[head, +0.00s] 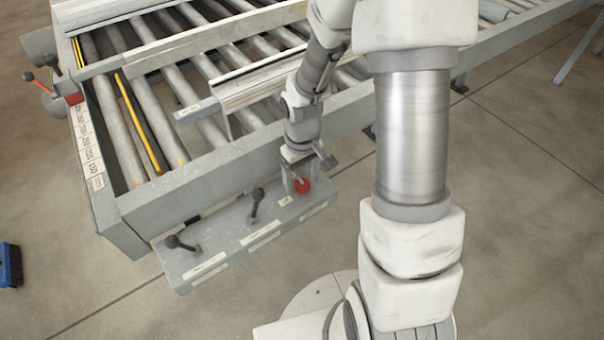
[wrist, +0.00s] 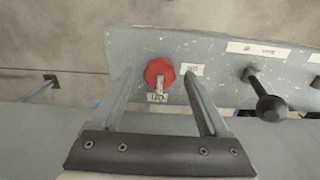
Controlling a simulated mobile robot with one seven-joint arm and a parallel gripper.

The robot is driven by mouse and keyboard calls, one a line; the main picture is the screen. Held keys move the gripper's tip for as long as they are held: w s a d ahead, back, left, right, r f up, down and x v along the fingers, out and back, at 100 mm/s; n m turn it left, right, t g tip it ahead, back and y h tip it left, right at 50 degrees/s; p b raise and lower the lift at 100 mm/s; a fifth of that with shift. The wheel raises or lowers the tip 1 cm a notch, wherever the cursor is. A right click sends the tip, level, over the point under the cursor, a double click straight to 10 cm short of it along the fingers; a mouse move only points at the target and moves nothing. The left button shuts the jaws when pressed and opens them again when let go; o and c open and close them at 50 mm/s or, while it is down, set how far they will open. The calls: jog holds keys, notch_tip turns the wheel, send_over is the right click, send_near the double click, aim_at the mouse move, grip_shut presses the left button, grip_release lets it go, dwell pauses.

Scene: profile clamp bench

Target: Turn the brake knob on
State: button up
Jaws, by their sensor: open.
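The brake knob (head: 302,186) is red and sits at the right end of the grey control panel (head: 215,262) on the front of the roller bench. In the wrist view the red knob (wrist: 159,73) shows a pale pointer bar aimed at a small label (wrist: 157,98). Another small label (wrist: 193,69) lies to its right. My gripper (head: 297,178) is at the knob in the head view. In the wrist view my gripper (wrist: 160,72) is open, with one finger on each side of the knob. I cannot tell whether a finger touches it.
Two dark levers, one at mid-panel (head: 257,195) and one at the left end (head: 173,242), stand up from the panel. The mid-panel lever's ball (wrist: 271,108) is right of my gripper. Rollers and profile rails (head: 245,85) lie behind. Floor (head: 300,240) in front is clear.

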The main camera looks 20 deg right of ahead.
aim_at(302, 182)
notch_tip(302, 182, up, 17)
jog(key=p, duration=0.1)
jog(key=shift+r+p, duration=0.2)
jog(key=shift+p, duration=0.1)
dwell(0.5)
jog(key=s+r+m+t, duration=0.3)
jog(key=s+r+t, duration=0.2)
jog(key=s+r, duration=0.6)
jog(key=s, duration=0.2)
jog(key=shift+s+t, duration=0.3)
jog(key=shift+s, duration=0.1)
